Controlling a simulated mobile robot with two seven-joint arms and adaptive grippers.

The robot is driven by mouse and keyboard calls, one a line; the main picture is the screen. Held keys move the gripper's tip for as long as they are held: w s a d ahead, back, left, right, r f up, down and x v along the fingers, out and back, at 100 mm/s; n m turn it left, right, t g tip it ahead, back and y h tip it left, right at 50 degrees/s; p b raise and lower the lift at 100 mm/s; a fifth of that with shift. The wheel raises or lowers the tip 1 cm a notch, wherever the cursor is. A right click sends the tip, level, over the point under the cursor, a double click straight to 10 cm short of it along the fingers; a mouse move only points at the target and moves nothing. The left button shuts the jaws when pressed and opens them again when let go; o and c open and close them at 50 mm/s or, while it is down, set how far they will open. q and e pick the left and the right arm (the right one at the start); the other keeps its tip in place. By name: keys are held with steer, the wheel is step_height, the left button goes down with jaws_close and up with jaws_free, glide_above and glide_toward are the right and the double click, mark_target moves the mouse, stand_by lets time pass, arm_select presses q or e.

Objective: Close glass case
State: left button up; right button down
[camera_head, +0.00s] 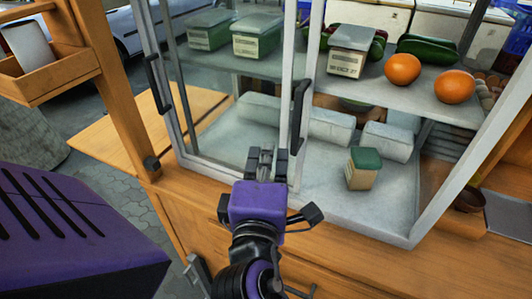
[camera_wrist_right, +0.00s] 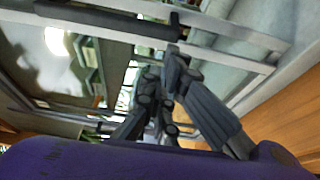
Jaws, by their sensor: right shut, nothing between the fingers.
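The glass case (camera_head: 427,228) is a white-framed display case on a wooden counter. Glass in a white frame (camera_head: 288,75) covers its left part; the right part looks open, with no glass visible in front of the goods. One black handle (camera_head: 153,85) is on the left upright and another black handle (camera_head: 298,112) is on the middle upright. My right gripper (camera_head: 265,158) is shut and empty, low in front of the glass, just left of the middle upright. In the wrist view its fingers (camera_wrist_right: 168,72) are close to the frame and a dark handle (camera_wrist_right: 110,20). Contact is unclear.
Inside are a green-lidded box (camera_head: 363,170), white wrapped blocks, and an upper shelf with oranges (camera_head: 402,69), cucumbers (camera_head: 427,49) and labelled boxes. A wooden post (camera_head: 128,95) with a tray (camera_head: 50,80) stands left. The wooden counter front (camera_head: 380,262) runs below the case.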

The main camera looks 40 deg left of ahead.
arm_select(q)
step_height(320, 180, up, 8)
steer(key=w+p, duration=0.1)
steer(key=p, duration=0.7)
steer(key=shift+t, duration=0.3)
arm_select(e)
steer(key=w+d, duration=0.3)
steer(key=d, duration=1)
steer(key=w+d, duration=0.3)
steer(key=d, duration=1)
steer(key=shift+w+d, duration=0.15)
steer(key=shift+w, duration=0.05)
arm_select(q)
steer(key=shift+a, duration=0.15)
